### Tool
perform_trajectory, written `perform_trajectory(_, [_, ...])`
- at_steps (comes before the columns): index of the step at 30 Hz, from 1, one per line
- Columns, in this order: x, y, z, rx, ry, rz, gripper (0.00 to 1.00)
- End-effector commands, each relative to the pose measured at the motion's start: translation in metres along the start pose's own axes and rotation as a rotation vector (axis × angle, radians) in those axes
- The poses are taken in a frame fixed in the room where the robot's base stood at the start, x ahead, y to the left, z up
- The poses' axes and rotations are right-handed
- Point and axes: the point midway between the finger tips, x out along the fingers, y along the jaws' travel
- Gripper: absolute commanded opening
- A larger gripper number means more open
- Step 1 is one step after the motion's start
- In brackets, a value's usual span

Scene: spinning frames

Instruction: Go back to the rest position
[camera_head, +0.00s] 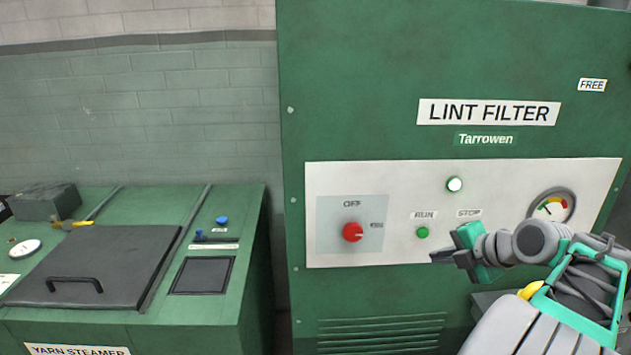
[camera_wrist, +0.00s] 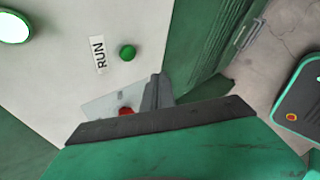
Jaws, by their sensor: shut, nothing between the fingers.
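My gripper (camera_head: 438,257) is shut and empty. It is at the lower right of the head view, in front of the lower edge of the lint filter's light control panel (camera_head: 400,195). In the wrist view the closed fingers (camera_wrist: 157,92) point toward the panel, with the green RUN button (camera_wrist: 127,51) above and left of them. In the head view the RUN button (camera_head: 422,232) is just up and left of the gripper. The STOP label (camera_head: 469,213) shows above the gripper, and any button under it is hidden by my arm.
A red knob (camera_head: 353,232) sits under the OFF label. A lit white-green lamp (camera_head: 454,184) and a round gauge (camera_head: 552,206) are on the panel. The yarn steamer (camera_head: 215,310) stands at the left, its dark lid (camera_head: 95,262) closed. A gap separates the machines.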

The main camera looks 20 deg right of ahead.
Motion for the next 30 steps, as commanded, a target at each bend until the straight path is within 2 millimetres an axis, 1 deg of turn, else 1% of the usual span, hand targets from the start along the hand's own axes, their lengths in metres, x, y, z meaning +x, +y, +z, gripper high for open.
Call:
perform_trajectory(2, [0.0, -0.002, -0.001, 0.17, 0.004, -0.008, 0.0])
perform_trajectory(3, [0.0, -0.005, -0.002, 0.299, 0.005, -0.021, 0.0])
perform_trajectory(5, [0.0, -0.015, 0.004, 0.54, -0.02, -0.052, 0.0])
perform_trajectory(6, [0.0, -0.026, 0.009, 0.718, -0.049, -0.078, 0.0])
perform_trajectory(8, [0.004, -0.05, 0.012, 0.984, -0.095, -0.121, 0.0])
perform_trajectory(9, [0.006, -0.067, 0.012, 1.15, -0.129, -0.148, 0.0])
perform_trajectory(11, [0.008, -0.091, 0.01, 1.374, -0.187, -0.183, 0.0])
perform_trajectory(12, [0.008, -0.107, 0.008, 1.512, -0.229, -0.205, 0.0])
perform_trajectory(14, [0.007, -0.129, 0.004, 1.701, -0.298, -0.23, 0.0])
perform_trajectory(15, [0.005, -0.143, 0.0, 1.82, -0.348, -0.245, 0.0])
perform_trajectory(18, [-0.004, -0.175, -0.013, 2.095, -0.49, -0.264, 0.0])
perform_trajectory(20, [-0.008, -0.19, -0.025, 2.24, -0.583, -0.272, 0.0])
perform_trajectory(21, [-0.01, -0.198, -0.037, 2.326, -0.65, -0.28, 0.0])
perform_trajectory(23, [-0.013, -0.205, -0.059, 2.433, -0.758, -0.291, 0.0])
perform_trajectory(24, [-0.015, -0.207, -0.075, 2.476, -0.824, -0.297, 0.0])
perform_trajectory(26, [-0.015, -0.206, -0.097, 2.492, -0.895, -0.309, 0.0])
perform_trajectory(27, [-0.015, -0.204, -0.11, 2.478, -0.926, -0.319, 0.0])
perform_trajectory(29, [-0.015, -0.198, -0.128, 2.431, -0.949, -0.335, 0.0])
perform_trajectory(30, [-0.014, -0.193, -0.141, 2.393, -0.955, -0.344, 0.0])
